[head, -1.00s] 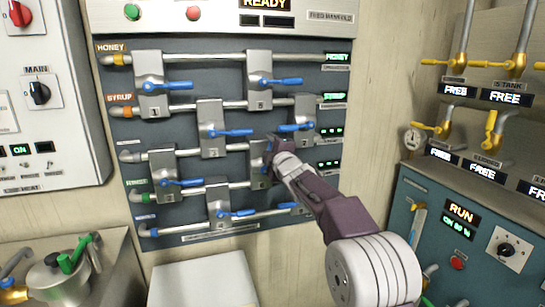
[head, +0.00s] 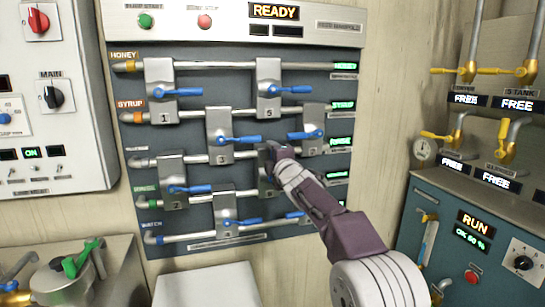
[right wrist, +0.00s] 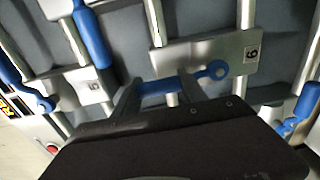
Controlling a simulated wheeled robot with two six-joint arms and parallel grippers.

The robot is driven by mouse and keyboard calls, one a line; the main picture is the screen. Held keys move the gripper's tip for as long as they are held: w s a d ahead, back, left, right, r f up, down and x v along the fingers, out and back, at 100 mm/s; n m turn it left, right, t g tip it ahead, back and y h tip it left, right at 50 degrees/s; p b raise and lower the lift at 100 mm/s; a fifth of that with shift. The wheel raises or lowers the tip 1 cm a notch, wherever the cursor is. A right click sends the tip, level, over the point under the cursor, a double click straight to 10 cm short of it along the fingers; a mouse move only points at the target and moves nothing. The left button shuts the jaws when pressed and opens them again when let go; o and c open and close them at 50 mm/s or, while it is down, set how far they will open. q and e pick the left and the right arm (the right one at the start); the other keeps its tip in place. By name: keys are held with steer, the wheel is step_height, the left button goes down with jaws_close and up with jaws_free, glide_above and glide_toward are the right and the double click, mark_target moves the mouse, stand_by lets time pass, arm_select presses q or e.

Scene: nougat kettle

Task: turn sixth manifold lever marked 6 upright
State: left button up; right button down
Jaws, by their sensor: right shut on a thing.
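In the right wrist view the sixth lever is a blue handle (right wrist: 155,87) with a round looped end, on a grey plate (right wrist: 238,62) marked 6. The two dark fingers of my right gripper (right wrist: 158,84) are on either side of the handle and shut on it. The handle lies across the pipes and points to the panel's top side, so it stands about upright. In the head view my right gripper (head: 272,152) covers this lever; part of its grey plate (head: 265,185) shows below. My left gripper is not in view.
Other grey plates with blue levers lie close around, such as the ones marked 5 (head: 269,98) and 3 (head: 219,120). Another lever (head: 306,135) is just right of my gripper. Horizontal pipes cross the dark panel. A teal machine (head: 461,255) stands at the right.

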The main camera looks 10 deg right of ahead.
steer(key=c, duration=0.6)
jaws_free()
steer(key=shift+c, duration=0.2)
steer(key=shift+s+f+b, duration=0.1)
steer(key=shift+s+b, duration=0.25)
steer(key=shift+s, duration=0.05)
steer(key=s+b, duration=0.2)
steer(key=s, duration=0.6)
steer(key=shift+s, duration=0.15)
steer(key=shift+d, duration=0.1)
